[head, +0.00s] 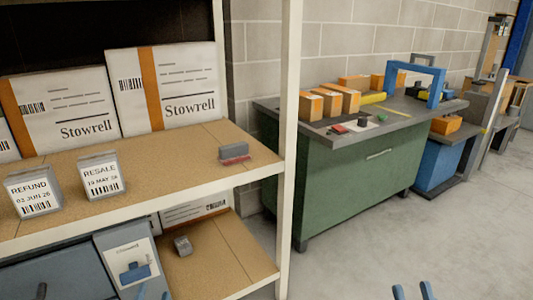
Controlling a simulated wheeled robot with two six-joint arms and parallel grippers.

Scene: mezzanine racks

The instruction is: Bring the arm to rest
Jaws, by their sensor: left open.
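My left gripper (153,293) shows only as two blue fingertips at the bottom edge, in front of the lower part of the rack. The tips are apart, and I see nothing between them. My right gripper (413,292) shows as two blue fingertips at the bottom edge, over the grey floor. Its tips are apart with only floor showing between them. The rest of both arms is out of view.
A rack shelf (180,160) on the left holds Stowrell boxes (165,85), label blocks (101,175) and a grey stamp-like block (234,153). A white post (289,150) stands at its edge. A green workbench (345,175) stands behind; floor (370,250) at right is clear.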

